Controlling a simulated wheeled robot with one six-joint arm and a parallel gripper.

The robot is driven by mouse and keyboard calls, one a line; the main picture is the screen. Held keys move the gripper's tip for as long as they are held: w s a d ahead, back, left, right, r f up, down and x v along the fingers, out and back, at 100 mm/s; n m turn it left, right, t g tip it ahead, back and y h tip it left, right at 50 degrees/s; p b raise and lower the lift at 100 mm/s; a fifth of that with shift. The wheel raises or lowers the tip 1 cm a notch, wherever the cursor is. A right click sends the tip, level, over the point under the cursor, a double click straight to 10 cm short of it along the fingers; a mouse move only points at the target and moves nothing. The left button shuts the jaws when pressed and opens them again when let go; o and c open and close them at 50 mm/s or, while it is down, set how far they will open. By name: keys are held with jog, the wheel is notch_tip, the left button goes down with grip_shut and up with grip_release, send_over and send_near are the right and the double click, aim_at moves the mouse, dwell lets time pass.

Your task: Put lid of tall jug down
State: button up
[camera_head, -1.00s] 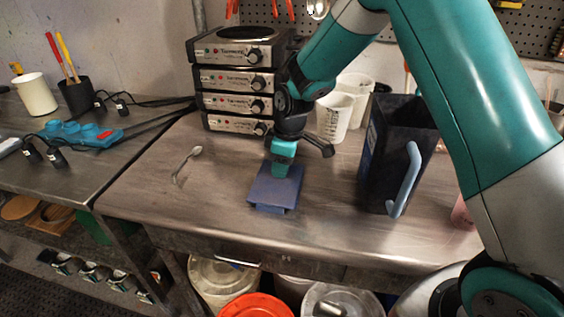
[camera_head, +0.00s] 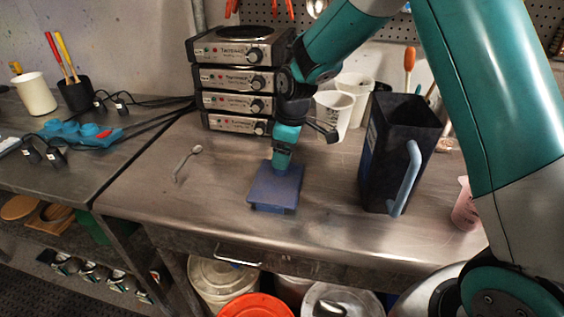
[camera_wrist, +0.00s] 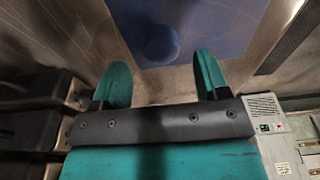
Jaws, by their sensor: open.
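The blue lid (camera_head: 274,188) lies flat on the metal table, left of the tall jug. In the wrist view the lid (camera_wrist: 205,25) shows with a round knob (camera_wrist: 161,42) on top. The tall dark jug (camera_head: 399,150) stands upright with its top open and a light blue handle (camera_head: 408,180) facing right. My gripper (camera_head: 283,163) is just above the back part of the lid. In the wrist view my gripper (camera_wrist: 162,85) is open, its two teal fingers apart, with the knob ahead of and between them, not gripped.
Stacked hot plates (camera_head: 238,80) stand behind my gripper. White cups (camera_head: 335,112) stand at the back, and a pinkish cup (camera_head: 465,207) is at the right. A spoon (camera_head: 186,160) lies on the left. The table (camera_head: 225,215) is clear around the lid.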

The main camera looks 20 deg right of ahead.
notch_tip(320, 180, up, 8)
jog(key=s+a+r+m+y, duration=0.1)
jog(key=s+a+r+m, duration=0.1)
jog(key=s, duration=1.2)
jog(key=s+a+r+m+g+y, duration=0.1)
jog(key=s+a+r, duration=0.3)
jog(key=s, duration=1.1)
jog(key=shift+s+a+m+y, duration=0.3)
jog(key=shift+a+m+y, duration=0.1)
jog(key=shift+a+m, duration=0.2)
